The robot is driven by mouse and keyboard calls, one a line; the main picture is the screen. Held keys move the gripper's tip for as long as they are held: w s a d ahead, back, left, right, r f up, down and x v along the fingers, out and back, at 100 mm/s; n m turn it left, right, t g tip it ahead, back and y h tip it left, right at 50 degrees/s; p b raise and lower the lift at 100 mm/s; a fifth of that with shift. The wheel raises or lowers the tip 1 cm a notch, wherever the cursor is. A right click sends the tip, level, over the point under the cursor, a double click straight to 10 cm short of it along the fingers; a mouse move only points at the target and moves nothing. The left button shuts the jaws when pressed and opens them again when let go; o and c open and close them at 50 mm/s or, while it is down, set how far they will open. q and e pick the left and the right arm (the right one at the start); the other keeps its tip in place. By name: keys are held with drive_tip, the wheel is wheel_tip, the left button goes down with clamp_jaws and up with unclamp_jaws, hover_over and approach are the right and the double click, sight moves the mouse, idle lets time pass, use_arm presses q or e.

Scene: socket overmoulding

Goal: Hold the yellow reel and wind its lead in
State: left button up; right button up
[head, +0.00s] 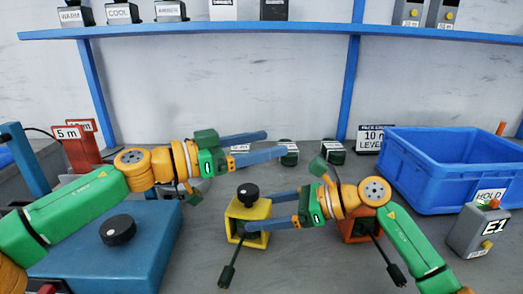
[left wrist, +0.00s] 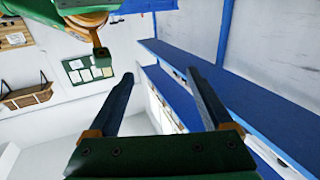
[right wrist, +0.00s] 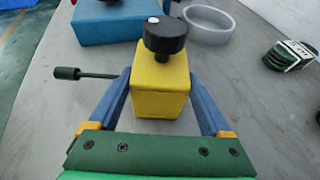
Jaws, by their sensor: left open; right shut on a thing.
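The yellow reel (head: 236,213) is a boxy yellow block with a black knob (head: 248,194) on top. It stands on the grey table and also shows in the right wrist view (right wrist: 160,88). Its short lead (head: 227,275) sticks out toward the front and ends in a dark plug; the lead also shows at left in the right wrist view (right wrist: 80,73). My right gripper (head: 258,211) is shut on the yellow reel, one finger on each side. My left gripper (head: 275,143) is open and empty, above and behind the reel; its wrist view shows only shelf and wall between the fingers.
An orange reel (head: 360,232) with its own lead (head: 395,275) is partly behind my right arm. A blue block with a black knob (head: 118,230) is at left. A blue bin (head: 440,180) and a grey box (head: 475,230) are at right. Small dark pieces (head: 289,155) lie behind.

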use_arm(q)
drive_tip(key=shift+f, duration=0.1)
drive_tip(key=n+t+y, duration=0.7)
drive_tip(key=t, duration=0.1)
approach(253, 186)
drive_tip(key=f, duration=0.1)
drive_tip(key=x, duration=1.2)
drive_tip(key=shift+w+a+r, duration=0.1)
drive_tip(key=shift+a, duration=0.1)
drive_tip(key=c, duration=1.3)
clamp_jaws()
